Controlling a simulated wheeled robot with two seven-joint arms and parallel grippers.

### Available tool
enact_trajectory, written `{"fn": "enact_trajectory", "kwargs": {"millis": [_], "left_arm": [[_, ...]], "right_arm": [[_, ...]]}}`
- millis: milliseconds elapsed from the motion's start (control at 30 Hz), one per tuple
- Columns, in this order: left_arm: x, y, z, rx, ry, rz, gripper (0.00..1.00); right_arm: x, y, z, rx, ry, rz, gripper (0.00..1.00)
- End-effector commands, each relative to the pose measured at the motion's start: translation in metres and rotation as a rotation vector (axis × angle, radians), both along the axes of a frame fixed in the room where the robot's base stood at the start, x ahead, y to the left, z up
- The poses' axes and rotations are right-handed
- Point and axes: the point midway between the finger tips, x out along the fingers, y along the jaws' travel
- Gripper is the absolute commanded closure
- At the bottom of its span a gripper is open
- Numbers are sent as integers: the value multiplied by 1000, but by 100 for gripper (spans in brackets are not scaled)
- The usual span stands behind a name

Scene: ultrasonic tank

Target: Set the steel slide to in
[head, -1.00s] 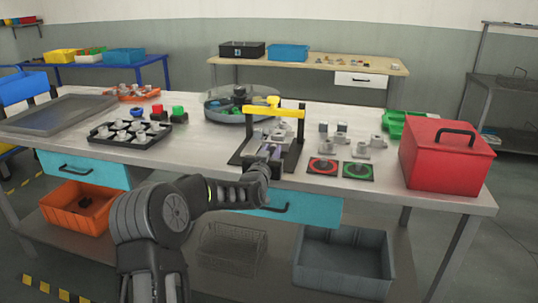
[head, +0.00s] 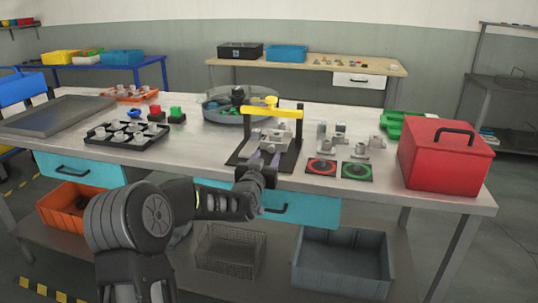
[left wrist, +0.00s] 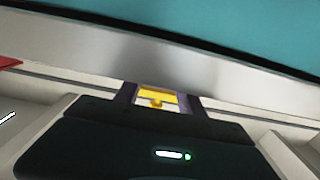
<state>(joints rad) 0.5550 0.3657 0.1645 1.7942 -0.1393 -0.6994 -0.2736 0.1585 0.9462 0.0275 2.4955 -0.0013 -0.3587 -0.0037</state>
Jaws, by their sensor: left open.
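A fixture with a black base plate (head: 238,157) stands at the table's front middle. A yellow bar (head: 270,112) on black posts spans it. A grey metal block (head: 276,137) sits under the bar and seems to be the steel slide; its in or out setting cannot be told. My left gripper (head: 265,157) is open at the fixture's front edge, its purple-grey fingers pointing toward the block. In the left wrist view the fingers (left wrist: 158,93) stand apart with a small yellow part showing between them. Contact cannot be told. My right gripper is not in view.
Right of the fixture are a red-ringed pad (head: 321,166), a green-ringed pad (head: 357,171) and several grey metal parts. A red box (head: 447,160) stands at the right.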

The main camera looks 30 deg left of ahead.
Motion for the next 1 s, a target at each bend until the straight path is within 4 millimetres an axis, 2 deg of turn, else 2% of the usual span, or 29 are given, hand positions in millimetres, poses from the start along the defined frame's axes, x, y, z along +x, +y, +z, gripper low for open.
{"fn": "enact_trajectory", "kwargs": {"millis": [100, 267, 1000], "left_arm": [[-17, -6, 0, 1, -1, 0, 54], [-29, -10, 0, 1, 0, 0, 54], [-30, -11, 0, 0, 0, 0, 54]], "right_arm": [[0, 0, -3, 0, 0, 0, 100], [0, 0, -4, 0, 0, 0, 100], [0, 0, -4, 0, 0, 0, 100]]}}
